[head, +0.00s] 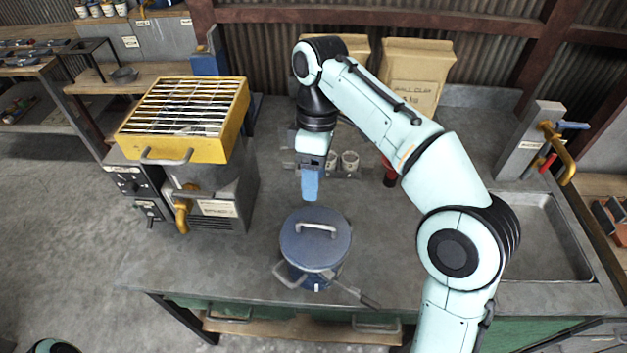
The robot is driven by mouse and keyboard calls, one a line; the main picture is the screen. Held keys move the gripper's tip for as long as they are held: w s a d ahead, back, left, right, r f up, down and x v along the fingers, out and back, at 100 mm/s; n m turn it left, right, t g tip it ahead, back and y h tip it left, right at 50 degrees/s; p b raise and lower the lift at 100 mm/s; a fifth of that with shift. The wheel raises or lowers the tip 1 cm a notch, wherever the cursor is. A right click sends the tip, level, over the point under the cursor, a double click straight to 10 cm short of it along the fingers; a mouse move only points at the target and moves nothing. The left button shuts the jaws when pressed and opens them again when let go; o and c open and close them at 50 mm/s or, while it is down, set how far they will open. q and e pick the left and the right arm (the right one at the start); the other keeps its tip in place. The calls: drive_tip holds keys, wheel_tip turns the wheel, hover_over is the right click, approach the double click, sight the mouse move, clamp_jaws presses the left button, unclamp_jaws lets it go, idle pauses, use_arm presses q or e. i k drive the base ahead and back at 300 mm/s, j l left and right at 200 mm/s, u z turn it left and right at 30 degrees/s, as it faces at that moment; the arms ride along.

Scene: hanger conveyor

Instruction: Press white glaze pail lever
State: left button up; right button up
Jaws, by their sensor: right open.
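A blue lidded pot (302,278) stands on the grey workbench, with a pale handle on its lid (316,255). A wire-like side handle shows at its left, and a dark lever-like bar (357,291) sticks out at its lower right. I cannot read a label showing whether this is the white glaze pail. My right gripper (311,196) is open and points down, with blue fingers. In the picture it is just above the pot's lid, apart from it, with nothing seen between the fingers. My left gripper is out of view.
A machine with a yellow grille-topped box (232,125) stands left on the bench (215,265). Small cups (349,161) and a red-based item (389,177) sit behind my right gripper. Paper sacks (414,75) stand at the back. A sink (545,240) with a yellow tap (563,160) is at right.

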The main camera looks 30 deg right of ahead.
sight(355, 287)
drive_tip(key=k+j, duration=0.75)
drive_tip(key=k, duration=0.1)
